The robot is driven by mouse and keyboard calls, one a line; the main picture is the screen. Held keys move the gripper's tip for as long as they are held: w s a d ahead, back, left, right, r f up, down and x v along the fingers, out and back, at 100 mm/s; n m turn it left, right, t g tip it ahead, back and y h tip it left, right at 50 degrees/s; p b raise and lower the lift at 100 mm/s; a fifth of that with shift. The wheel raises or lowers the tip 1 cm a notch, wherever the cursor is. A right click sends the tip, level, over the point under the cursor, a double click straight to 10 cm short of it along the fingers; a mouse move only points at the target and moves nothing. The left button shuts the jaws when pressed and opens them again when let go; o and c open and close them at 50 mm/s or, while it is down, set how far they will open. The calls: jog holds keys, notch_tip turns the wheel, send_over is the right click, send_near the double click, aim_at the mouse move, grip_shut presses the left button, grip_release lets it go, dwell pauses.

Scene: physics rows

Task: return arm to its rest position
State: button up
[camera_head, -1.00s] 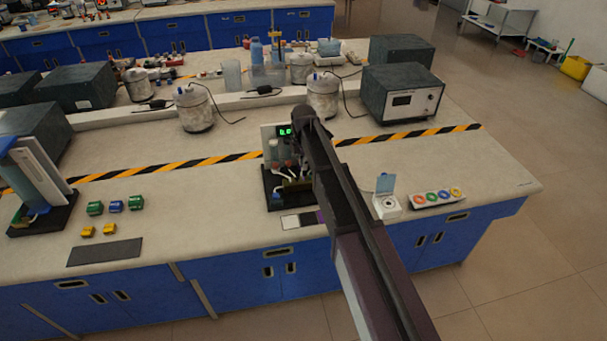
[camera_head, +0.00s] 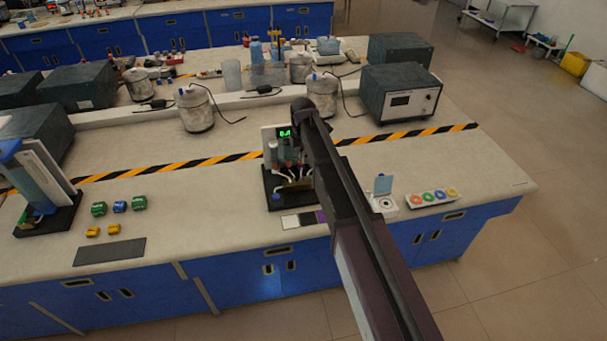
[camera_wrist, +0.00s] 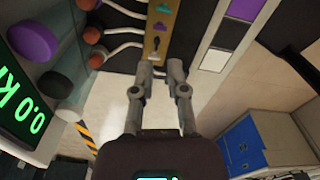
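My arm (camera_head: 345,205) reaches from the bottom right over the bench to a device with a green display reading 0.0 (camera_head: 285,133). My gripper is hidden behind the arm in the head view. In the wrist view my gripper (camera_wrist: 161,68) has two grey fingers standing apart with nothing visible between them. Its fingertips are near a brass-coloured panel with small coloured levers (camera_wrist: 160,28); I cannot tell whether they touch it. The green display (camera_wrist: 25,95) is at the left edge of the wrist view.
A grey instrument box (camera_head: 400,92) and metal canisters (camera_head: 195,108) stand behind. A small white device with a raised lid (camera_head: 382,200) and a strip of coloured rings (camera_head: 432,197) are right of my arm. Small coloured blocks (camera_head: 120,206) lie left, near a dark mat (camera_head: 110,251).

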jog(key=s+d+m, duration=2.3)
jog(key=s+m, duration=0.1)
jog(key=s, duration=0.2)
